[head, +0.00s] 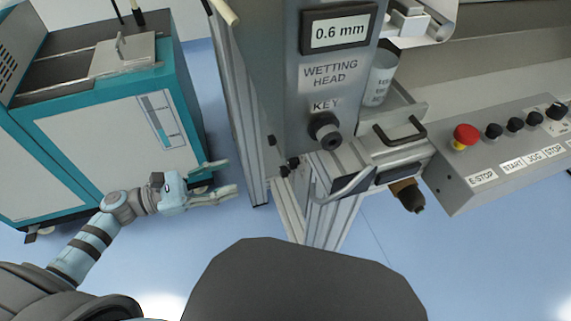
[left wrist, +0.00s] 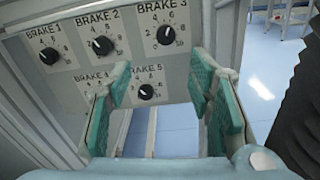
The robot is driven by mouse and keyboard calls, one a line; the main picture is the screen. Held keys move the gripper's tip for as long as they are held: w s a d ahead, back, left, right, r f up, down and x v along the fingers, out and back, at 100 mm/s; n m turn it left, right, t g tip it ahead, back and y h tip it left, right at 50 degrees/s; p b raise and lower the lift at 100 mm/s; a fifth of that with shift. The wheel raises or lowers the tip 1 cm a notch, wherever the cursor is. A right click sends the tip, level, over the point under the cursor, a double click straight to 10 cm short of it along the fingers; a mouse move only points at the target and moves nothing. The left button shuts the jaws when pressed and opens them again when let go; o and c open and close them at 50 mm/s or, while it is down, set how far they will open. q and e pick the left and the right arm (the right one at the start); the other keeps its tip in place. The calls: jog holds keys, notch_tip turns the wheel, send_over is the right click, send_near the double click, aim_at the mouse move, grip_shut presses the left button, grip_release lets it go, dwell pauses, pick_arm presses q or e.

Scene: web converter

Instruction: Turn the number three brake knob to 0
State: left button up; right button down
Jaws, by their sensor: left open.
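The brake panel (left wrist: 140,60) shows in the left wrist view with several black knobs on number scales. The number three brake knob (left wrist: 165,35) is at the top right under the label BRAKE 3. Its exact pointer setting is too small to read surely. My left gripper (left wrist: 162,76) is open and empty. Its fingers point towards the panel, with the BRAKE 3 knob showing above the gap between the fingertips, apart from both. In the head view my left gripper (head: 231,177) is beside the upright machine frame; the brake knobs are not visible there. My right gripper is not in view.
The BRAKE 1 (left wrist: 49,55), BRAKE 2 (left wrist: 102,45) and BRAKE 5 (left wrist: 146,91) knobs are close by; the left finger partly covers BRAKE 4. A teal cabinet (head: 179,100) stands left, a metal frame post (head: 236,110) right of the gripper. A control box (head: 470,200) is at right.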

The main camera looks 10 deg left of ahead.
aim_at(288, 163)
pick_arm(q)
jog(key=shift+m, duration=0.5)
jog(key=x, duration=1.4)
jog(key=shift+s+d+r, duration=0.25)
jog(key=shift+s+d, duration=0.05)
jog(key=shift+d, duration=0.15)
jog(key=shift+c, duration=0.3)
grip_shut()
